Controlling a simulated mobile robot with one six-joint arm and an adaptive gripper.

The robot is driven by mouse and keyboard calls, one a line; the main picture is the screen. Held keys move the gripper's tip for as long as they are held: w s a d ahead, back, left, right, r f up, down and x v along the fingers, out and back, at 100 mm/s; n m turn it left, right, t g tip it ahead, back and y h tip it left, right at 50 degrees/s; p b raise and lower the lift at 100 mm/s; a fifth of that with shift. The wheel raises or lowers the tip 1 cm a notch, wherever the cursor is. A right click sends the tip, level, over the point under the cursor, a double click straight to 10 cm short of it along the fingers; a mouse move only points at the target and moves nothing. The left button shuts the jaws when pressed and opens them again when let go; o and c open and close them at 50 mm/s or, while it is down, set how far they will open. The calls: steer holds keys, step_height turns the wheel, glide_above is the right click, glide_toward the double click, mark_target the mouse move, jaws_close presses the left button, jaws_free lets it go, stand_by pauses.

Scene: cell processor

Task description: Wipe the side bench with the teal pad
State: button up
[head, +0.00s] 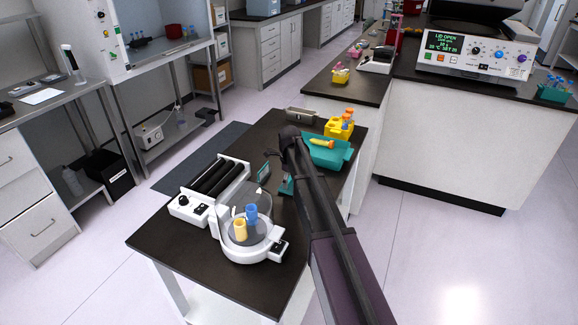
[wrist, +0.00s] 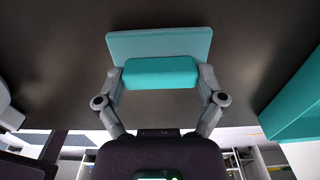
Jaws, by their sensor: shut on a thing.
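The side bench (head: 262,287) has a dark top and stands in the middle of the head view. My gripper (wrist: 160,80) is shut on the teal pad (wrist: 160,46), holding it by its raised block with a finger on each side. The flat plate of the pad lies beyond the fingers, over the dark bench top in the wrist view. In the head view a teal part of the pad (head: 287,187) shows beside my arm, which hides much of the gripper. I cannot tell whether the pad touches the bench.
A roller device (head: 213,182) and a white round device (head: 243,247) with blue and yellow tubes stand on the near left. A teal bin (head: 332,155), a yellow rack (head: 341,128) and a grey tray (head: 301,115) are at the far end. The near bench edge is clear.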

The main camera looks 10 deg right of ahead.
steer(key=shift+w, duration=0.2)
steer(key=shift+w+d+f, duration=0.1)
steer(key=shift+w+d, duration=0.05)
steer(key=shift+w, duration=0.5)
steer(key=shift+s+d, duration=0.35)
steer(key=shift+d, duration=0.95)
steer(key=d, duration=0.3)
steer(key=s+d, duration=0.1)
steer(key=d, duration=0.1)
steer(key=s+d, duration=0.1)
steer(key=d, duration=0.2)
steer(key=shift+d, duration=0.35)
steer(key=shift+d+r+p, duration=0.2)
steer(key=shift+r+p, duration=0.9)
steer(key=shift+r, duration=0.1)
steer(key=r+p, duration=0.5)
steer(key=shift+a+r, duration=0.1)
steer(key=shift+a, duration=0.1)
